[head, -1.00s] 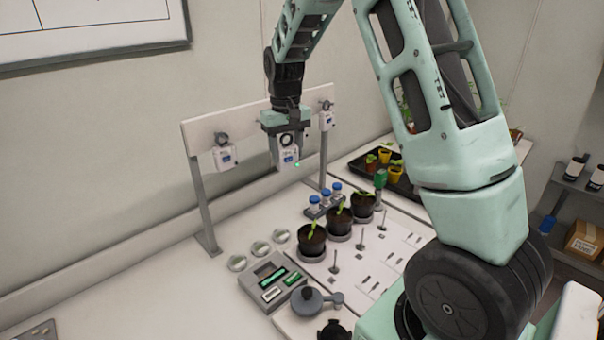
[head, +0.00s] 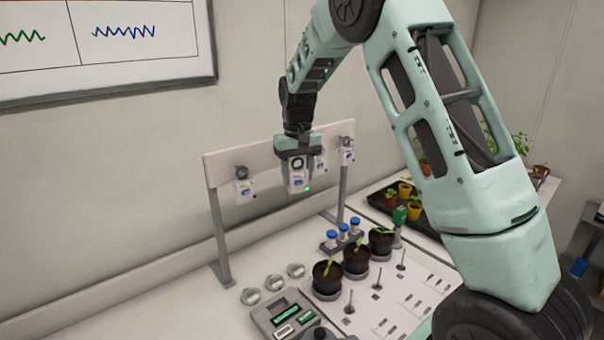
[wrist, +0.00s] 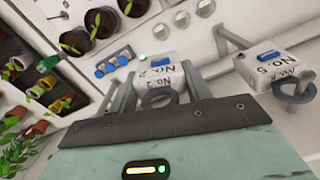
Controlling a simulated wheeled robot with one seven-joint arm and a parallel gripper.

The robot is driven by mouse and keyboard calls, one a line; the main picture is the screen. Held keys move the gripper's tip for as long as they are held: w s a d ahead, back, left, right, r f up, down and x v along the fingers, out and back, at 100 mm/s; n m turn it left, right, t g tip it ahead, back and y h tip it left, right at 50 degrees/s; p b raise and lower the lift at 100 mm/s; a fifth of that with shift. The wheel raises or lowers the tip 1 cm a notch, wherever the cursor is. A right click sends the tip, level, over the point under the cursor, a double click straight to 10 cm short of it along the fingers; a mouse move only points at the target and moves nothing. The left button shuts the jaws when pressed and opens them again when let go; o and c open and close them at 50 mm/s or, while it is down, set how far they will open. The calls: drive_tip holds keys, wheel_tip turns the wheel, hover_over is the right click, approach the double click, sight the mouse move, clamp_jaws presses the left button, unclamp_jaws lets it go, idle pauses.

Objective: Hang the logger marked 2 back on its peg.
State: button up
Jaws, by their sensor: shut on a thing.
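The logger marked 2 (head: 297,183) is a small white box with a blue display and a dark ring at its top. My gripper (head: 297,160) is shut on it and holds it upright in front of the peg board (head: 268,160). In the wrist view the logger (wrist: 163,72) shows "No. 2" between my fingers (wrist: 160,94). A logger marked 5 (wrist: 272,66) hangs from a peg beside it; in the head view it is the left logger (head: 242,190). Another logger (head: 346,156) hangs at the board's right end. My gripper hides the board's middle, so the peg there cannot be seen.
Below stand blue-capped vials (head: 343,232), several dark pots with seedlings (head: 356,258), round dishes (head: 274,282) and a grey device (head: 284,316). A black tray (head: 432,207) of small pots lies right. The bench left of the board's post (head: 219,240) is clear.

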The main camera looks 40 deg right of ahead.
drive_tip(key=w+p, duration=0.2)
drive_tip(key=w, duration=0.3)
drive_tip(key=shift+w+a+f, duration=0.1)
drive_tip(key=shift+w, duration=0.05)
idle(0.3)
drive_tip(key=shift+w, duration=0.15)
drive_tip(key=shift+a+f, duration=0.15)
drive_tip(key=shift+a, duration=0.05)
idle(0.4)
drive_tip(key=o, duration=1.2)
drive_tip(key=shift+c, duration=0.2)
drive_tip(key=shift+w+a, duration=0.1)
wheel_tip(320, 180, up, 18)
drive_tip(key=b, duration=0.4)
drive_tip(key=shift+s+d+f, duration=0.15)
drive_tip(key=shift+s+d, duration=0.15)
drive_tip(key=shift+s, duration=0.1)
